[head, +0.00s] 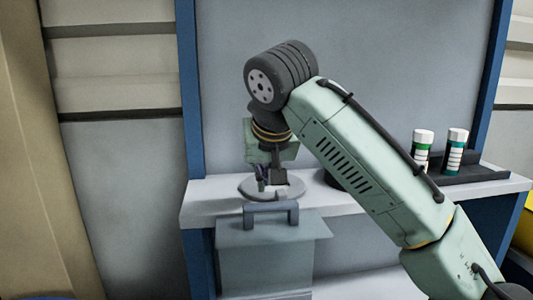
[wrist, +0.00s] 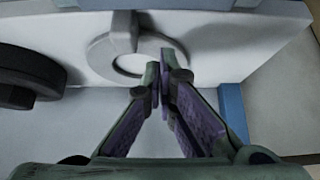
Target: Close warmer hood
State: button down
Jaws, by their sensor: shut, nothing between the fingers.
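A grey box with a flat top (head: 270,228) stands in front of the shelf in the head view. A bar handle (head: 271,207) rises from its back edge. It may be the warmer hood, but I cannot tell for sure, nor whether the hood is open. My gripper (head: 269,180) points down above a grey disc (head: 250,190) on the shelf, behind the handle. In the wrist view my gripper's fingers (wrist: 160,72) meet at the tips, shut and empty. The disc's pale ring (wrist: 101,62) lies beyond them, with a grey post (wrist: 123,32) over it.
The white shelf (head: 215,200) has blue posts (head: 190,90) and a grey back panel. Two white-capped bottles (head: 423,150) (head: 457,150) stand in a dark tray (head: 480,175) at right. A dark round thing (wrist: 30,75) lies beside the disc. My arm hides part of the shelf.

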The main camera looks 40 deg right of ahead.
aim_at(267, 219)
jog(key=shift+f, duration=0.25)
jog(key=s, duration=0.1)
jog(key=s+a+p, duration=0.1)
jog(key=shift+s+a, duration=0.3)
jog(key=shift+a+f, duration=0.1)
jog(key=shift+s, duration=0.1)
